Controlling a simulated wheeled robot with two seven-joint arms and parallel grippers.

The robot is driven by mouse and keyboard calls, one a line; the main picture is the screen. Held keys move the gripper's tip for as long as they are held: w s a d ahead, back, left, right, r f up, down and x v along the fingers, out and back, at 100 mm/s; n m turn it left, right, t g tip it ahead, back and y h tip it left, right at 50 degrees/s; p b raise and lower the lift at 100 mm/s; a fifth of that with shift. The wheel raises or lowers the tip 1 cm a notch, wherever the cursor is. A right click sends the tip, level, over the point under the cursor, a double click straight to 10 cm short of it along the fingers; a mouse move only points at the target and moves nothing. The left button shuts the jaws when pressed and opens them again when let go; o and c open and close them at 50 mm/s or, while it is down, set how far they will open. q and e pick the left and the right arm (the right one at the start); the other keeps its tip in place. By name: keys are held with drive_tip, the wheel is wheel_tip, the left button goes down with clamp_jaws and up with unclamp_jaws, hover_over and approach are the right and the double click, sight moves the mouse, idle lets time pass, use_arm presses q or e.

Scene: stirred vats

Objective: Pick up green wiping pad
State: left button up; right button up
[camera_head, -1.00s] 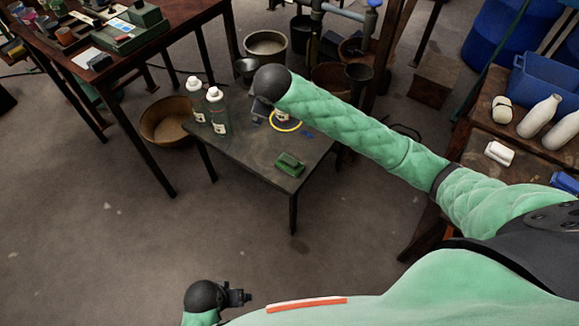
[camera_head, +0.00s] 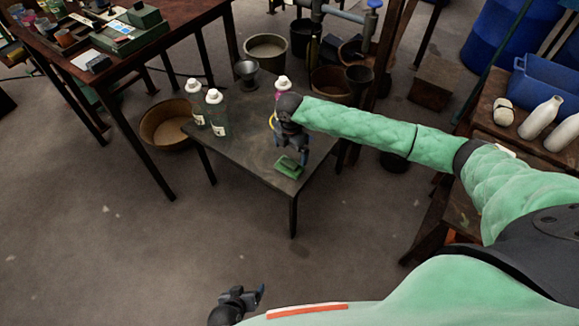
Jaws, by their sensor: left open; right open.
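The green wiping pad (camera_head: 288,169) lies on the small dark table (camera_head: 240,165), close to its front corner. It is a small block with a green handle-like top. My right gripper (camera_head: 299,159) points down just above and behind the pad, and its fingers are apart. I cannot tell whether the fingertips touch the pad. My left gripper (camera_head: 258,294) is low at the bottom of the view, open and empty, far from the table.
Two white-capped bottles (camera_head: 217,112) stand at the table's left side. Another bottle (camera_head: 282,86) and a yellow ring (camera_head: 272,121) are behind my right gripper. A brown basin (camera_head: 165,122) is on the floor to the left. The floor in front is clear.

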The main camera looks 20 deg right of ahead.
sight(290, 161)
drive_tip(key=shift+n, duration=0.8)
drive_tip(key=shift+f, duration=0.1)
drive_tip(key=shift+w+f, duration=0.15)
drive_tip(key=shift+f, duration=1.75)
drive_tip(key=shift+w+f, duration=0.1)
drive_tip(key=shift+f, duration=1.8)
drive_tip(key=c, duration=0.8)
drive_tip(key=shift+r, duration=0.55)
wheel_tip(290, 161, up, 3)
drive_tip(key=shift+f, duration=0.1)
drive_tip(key=s+d+r, duration=0.2)
drive_tip(key=s, duration=0.1)
drive_tip(key=s+d+r, duration=0.2)
drive_tip(key=d, duration=0.1)
drive_tip(key=s+d+r, duration=0.3)
drive_tip(key=shift+s+r, duration=0.1)
drive_tip(key=shift+s, duration=0.2)
